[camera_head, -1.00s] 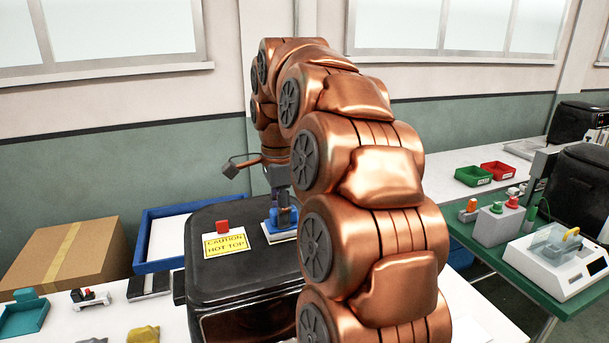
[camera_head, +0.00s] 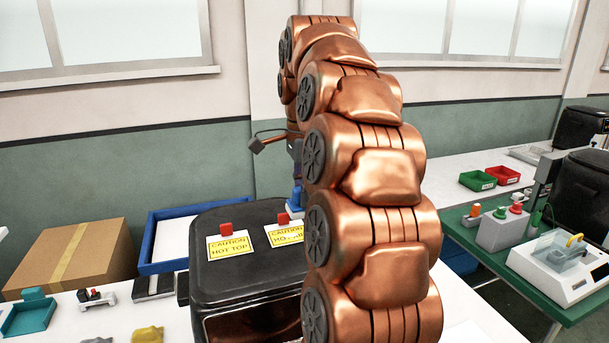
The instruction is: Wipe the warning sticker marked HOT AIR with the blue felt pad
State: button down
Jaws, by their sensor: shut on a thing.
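A black fryer-like housing (camera_head: 255,273) carries two yellow-and-white stickers with red blocks at their upper edges. The left sticker (camera_head: 230,246) reads CAUTION HOT TOP. The right sticker (camera_head: 285,236) reads CAUTION HO, with the rest unclear and its right end hidden behind my arm. The blue felt pad (camera_head: 295,200) shows partly just beyond the right sticker's upper right. My gripper (camera_head: 295,181), mostly hidden by my arm, is shut on the pad from above. I cannot tell whether the pad touches the housing.
A cardboard box (camera_head: 75,256) and a blue-rimmed tray (camera_head: 147,243) stand left of the housing. Small items, including a teal bin (camera_head: 28,317) and a yellow lump (camera_head: 146,334), lie at the front left. A green bench (camera_head: 492,255) with devices stands at the right.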

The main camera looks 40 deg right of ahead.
jog(key=shift+r+p, duration=0.85)
jog(key=shift+r, duration=0.65)
